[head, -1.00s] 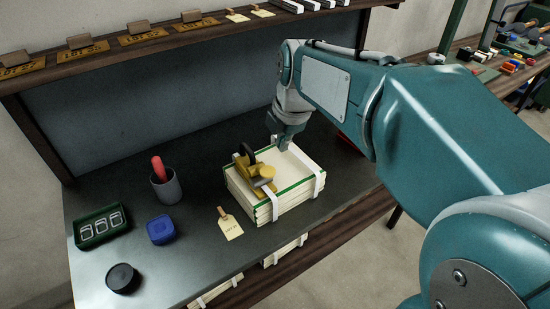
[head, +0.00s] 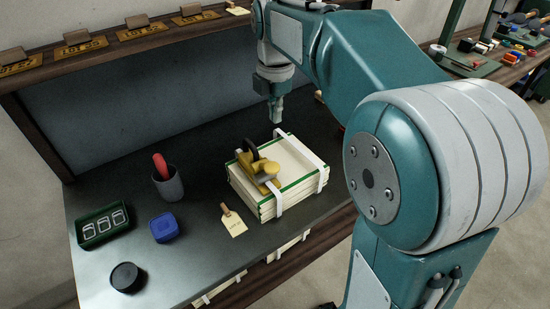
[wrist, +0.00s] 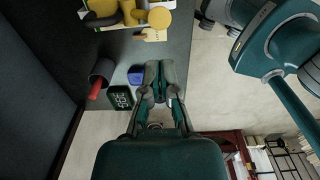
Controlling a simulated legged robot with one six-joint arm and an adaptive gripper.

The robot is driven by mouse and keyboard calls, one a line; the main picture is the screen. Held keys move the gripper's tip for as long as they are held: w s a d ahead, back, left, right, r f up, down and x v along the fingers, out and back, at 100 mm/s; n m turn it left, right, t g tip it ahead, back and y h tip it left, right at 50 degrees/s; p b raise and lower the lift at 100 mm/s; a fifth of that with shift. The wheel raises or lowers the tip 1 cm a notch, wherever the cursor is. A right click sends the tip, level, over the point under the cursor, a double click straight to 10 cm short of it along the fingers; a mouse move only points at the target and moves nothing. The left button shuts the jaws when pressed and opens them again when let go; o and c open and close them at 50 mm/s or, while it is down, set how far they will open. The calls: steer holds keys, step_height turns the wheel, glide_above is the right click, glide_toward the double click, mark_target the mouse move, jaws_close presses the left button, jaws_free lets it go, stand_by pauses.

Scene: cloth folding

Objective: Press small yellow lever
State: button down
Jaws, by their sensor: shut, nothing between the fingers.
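A yellow strapping tool (head: 262,168) with a black curved handle (head: 250,150) sits on a pale stack (head: 300,158) with green edges and white straps. The tool's yellow parts also show at the top of the wrist view, with a round yellow end (wrist: 159,18). I cannot tell for sure which part is the small lever. My gripper (head: 276,116) is shut and empty, pointing down above and beyond the tool, apart from it. In the wrist view, my gripper's fingertips (wrist: 160,68) are together, with the tool ahead of them.
A paper tag (head: 233,222) lies in front of the stack. A grey cup (head: 168,184) with a red-handled item, a blue container (head: 164,228), a green tray (head: 101,227) and a black round lid (head: 127,278) stand to the left. A shelf (head: 120,50) runs above the bench's back.

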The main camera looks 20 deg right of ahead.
glide_toward(271, 166)
steer(key=shift+a, duration=0.25)
steer(key=f, duration=0.4)
steer(key=d+f, duration=0.1)
steer(key=f, duration=0.2)
steer(key=shift+f, duration=0.3)
steer(key=shift+a+f, duration=0.2)
steer(key=shift+a, duration=0.1)
